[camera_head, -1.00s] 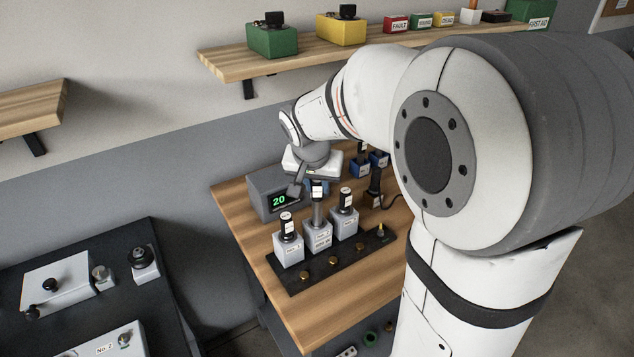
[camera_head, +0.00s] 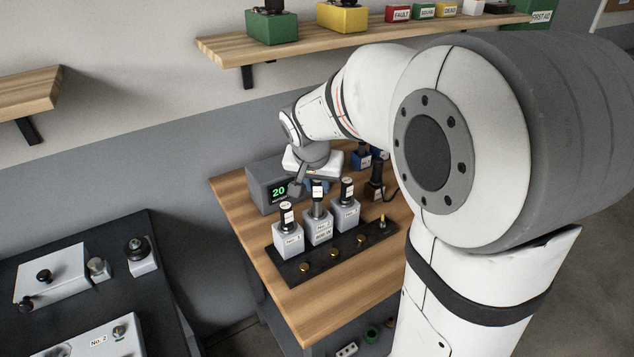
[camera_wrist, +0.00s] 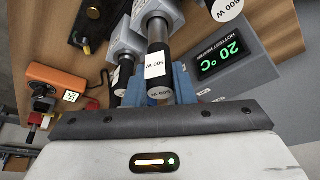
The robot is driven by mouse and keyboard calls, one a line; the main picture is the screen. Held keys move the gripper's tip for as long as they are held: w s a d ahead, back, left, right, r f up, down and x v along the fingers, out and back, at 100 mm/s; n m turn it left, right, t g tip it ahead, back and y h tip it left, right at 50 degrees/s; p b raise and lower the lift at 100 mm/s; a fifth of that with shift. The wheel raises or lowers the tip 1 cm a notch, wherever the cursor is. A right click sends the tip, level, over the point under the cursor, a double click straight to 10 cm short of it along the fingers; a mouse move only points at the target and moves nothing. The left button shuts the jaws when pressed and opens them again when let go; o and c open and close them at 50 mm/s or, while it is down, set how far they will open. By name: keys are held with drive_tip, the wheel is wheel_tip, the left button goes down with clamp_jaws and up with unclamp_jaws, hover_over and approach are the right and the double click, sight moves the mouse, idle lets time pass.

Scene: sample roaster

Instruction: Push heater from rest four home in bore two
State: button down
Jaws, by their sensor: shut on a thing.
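A heater (camera_head: 317,197) with a dark handle stands upright in the middle block, No. 2 (camera_head: 318,231), its lower end hidden inside. It still stands slightly higher than the heaters in block No. 1 (camera_head: 289,242) and block No. 3 (camera_head: 345,216). In the wrist view this heater (camera_wrist: 156,68) shows a 500 W label and a pale cap. My gripper (camera_head: 312,188) is over it from behind. Its blue fingers (camera_wrist: 183,83) are shut on the handle. The far finger is partly hidden.
The blocks stand on a black base plate (camera_head: 290,272) with brass knobs. A grey display box (camera_head: 265,188) reading 20 °C stands close behind. An orange box (camera_wrist: 57,82) lies to the left in the wrist view. Bare wood shows in front of the plate.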

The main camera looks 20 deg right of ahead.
sight(318, 195)
drive_tip(key=shift+f+b, duration=1.6)
drive_tip(key=shift+f, duration=0.25)
drive_tip(key=c, duration=1.1)
unclamp_jaws()
drive_tip(key=shift+r, duration=0.1)
drive_tip(key=shift+c, duration=0.2)
drive_tip(key=v, duration=0.7)
drive_tip(key=shift+s+r, duration=0.15)
drive_tip(key=shift+r, duration=0.2)
drive_tip(key=s+f+n+y, duration=0.1)
drive_tip(key=s+f+n, duration=0.1)
drive_tip(key=s, duration=0.7)
drive_tip(key=s+f+n+g+y, duration=0.1)
drive_tip(key=s+f+n, duration=0.2)
drive_tip(key=s, duration=0.6)
wheel_tip(318, 195, down, 2)
drive_tip(key=shift+s+d+f+n+p, duration=0.1)
drive_tip(key=shift+s+d+n+p, duration=0.1)
drive_tip(key=shift+d+n+p, duration=0.1)
